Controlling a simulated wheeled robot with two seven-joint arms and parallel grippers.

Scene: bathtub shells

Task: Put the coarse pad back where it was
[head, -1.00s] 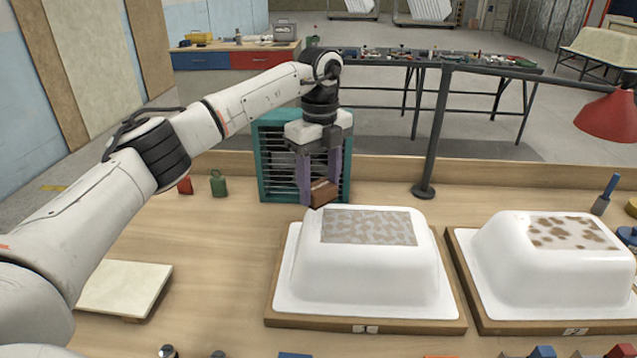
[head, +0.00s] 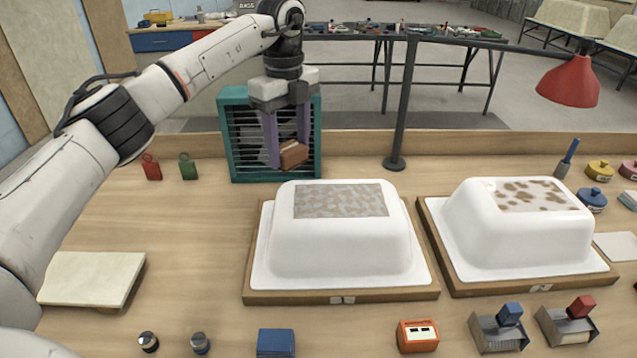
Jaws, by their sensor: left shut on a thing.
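A brown block-like pad (head: 295,154) is held between the purple fingers of my left gripper (head: 287,153). The gripper points down and is shut on the pad. It is in the air behind the left white tub shell (head: 335,240), in front of the teal louvred box (head: 225,140). The pad appears clear of the shell. I cannot read any marking on it that says coarse. The left shell has a grey mottled patch on top. My right gripper is not in view.
A second shell (head: 520,235) with brown spots stands to the right. A lamp post (head: 400,110) with a red shade (head: 568,82) rises behind. Metal holders (head: 497,333) with blue and red blocks, an orange box (head: 418,336) and a blue box (head: 276,342) line the front.

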